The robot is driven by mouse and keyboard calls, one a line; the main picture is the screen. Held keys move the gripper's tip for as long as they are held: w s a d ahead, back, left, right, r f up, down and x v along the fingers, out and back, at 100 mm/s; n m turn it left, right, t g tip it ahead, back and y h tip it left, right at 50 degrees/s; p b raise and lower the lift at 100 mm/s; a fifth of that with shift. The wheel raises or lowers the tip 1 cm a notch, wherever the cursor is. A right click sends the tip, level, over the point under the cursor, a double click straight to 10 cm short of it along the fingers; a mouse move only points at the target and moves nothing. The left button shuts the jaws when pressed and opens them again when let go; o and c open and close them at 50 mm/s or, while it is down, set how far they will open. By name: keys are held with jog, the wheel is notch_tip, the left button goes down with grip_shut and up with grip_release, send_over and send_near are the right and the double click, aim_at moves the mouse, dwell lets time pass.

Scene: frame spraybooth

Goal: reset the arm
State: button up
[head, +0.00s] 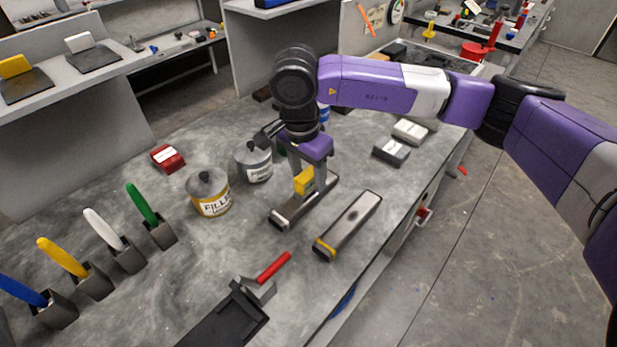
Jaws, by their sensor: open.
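My arm reaches in from the right, and my gripper (306,176) points down over the grey workbench (225,265). Its jaws are open. A yellow block (303,181) shows between or just behind the fingers, above a long grey flat piece (284,217) on the bench. I cannot tell whether the fingers touch either one. The gripper hides part of both.
A similar flat piece with a yellow end (350,222) lies just right. Two lidded tins, the filler tin (210,203) and another (254,168), stand left. A red-handled tool (273,268), a black tray (222,325) and several upright coloured handles are nearer. Boxes (391,152) lie behind right.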

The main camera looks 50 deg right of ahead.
jog(key=r, duration=0.6)
jog(key=shift+a+r+b, duration=0.15)
jog(key=shift+a+b, duration=0.2)
jog(key=shift+a, duration=0.05)
